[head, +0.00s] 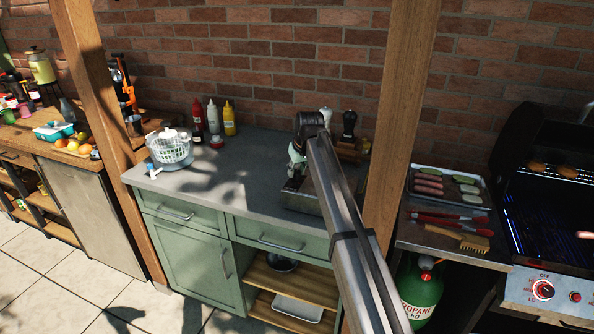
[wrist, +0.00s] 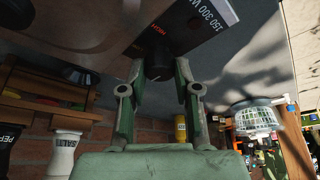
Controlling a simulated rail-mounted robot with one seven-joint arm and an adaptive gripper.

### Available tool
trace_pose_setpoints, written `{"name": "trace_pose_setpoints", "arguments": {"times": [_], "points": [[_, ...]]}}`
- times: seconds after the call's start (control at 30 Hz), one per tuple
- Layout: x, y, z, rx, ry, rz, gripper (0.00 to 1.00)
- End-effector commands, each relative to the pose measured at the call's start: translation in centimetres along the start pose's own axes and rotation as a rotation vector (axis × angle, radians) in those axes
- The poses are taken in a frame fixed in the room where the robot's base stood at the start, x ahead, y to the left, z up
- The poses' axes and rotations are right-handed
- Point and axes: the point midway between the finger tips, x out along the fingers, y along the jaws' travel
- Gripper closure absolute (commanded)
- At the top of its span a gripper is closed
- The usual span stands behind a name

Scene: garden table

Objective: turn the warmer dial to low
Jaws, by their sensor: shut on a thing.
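The warmer (head: 302,197) is a low metal appliance on the grey counter in the head view, mostly behind my arm. In the wrist view its dark front label (wrist: 205,22) shows wattage figures and an orange word. The black warmer dial (wrist: 158,60) sits beside this label, between my fingertips. My gripper (wrist: 158,76) is shut on the dial, with one green finger on each side. In the head view my gripper (head: 297,158) is at the warmer, partly covered by my arm. The dial's exact setting cannot be read.
Salt (wrist: 64,150) and pepper (wrist: 8,140) mills and a wooden rack (wrist: 45,90) stand close by. A salad spinner (head: 170,147) and sauce bottles (head: 213,117) are left on the counter (head: 240,185). A wooden post (head: 397,120) and grill (head: 545,215) are to the right.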

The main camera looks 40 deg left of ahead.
Motion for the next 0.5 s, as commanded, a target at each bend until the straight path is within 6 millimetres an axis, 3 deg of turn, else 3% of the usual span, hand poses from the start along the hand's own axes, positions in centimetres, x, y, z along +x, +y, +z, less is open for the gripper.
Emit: {"name": "trace_pose_setpoints", "arguments": {"times": [0.5], "points": [[0.06,-0.14,0.02,0.177,-0.001,0.073,1.00]]}}
